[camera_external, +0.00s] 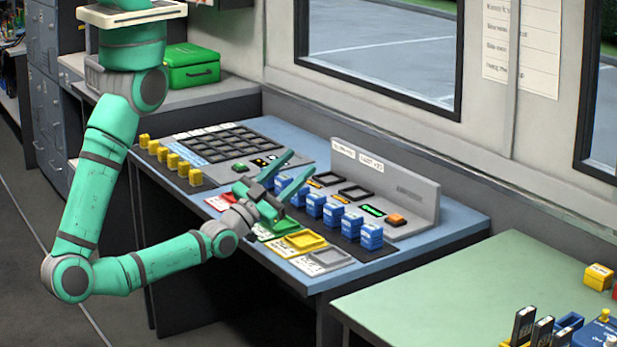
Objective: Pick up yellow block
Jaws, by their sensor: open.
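Several small yellow blocks (171,161) stand in a row along the left edge of the blue desk. Another yellow block (598,276) is at the far right, on the green table. My gripper (298,170) is open, with nothing seen between its fingers. It is over the middle of the desk, right of the yellow row and far left of the block on the green table. Its fingers overlap part of the blue block row and the panel in the picture; its exact height above them is unclear.
Several blue blocks (351,224) line a dark strip beside an upright grey console (400,187). Red, green, yellow (305,241) and grey trays lie along the front of the blue desk (455,218). The green table (430,290) is mostly clear. A green case (193,70) sits at the back left.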

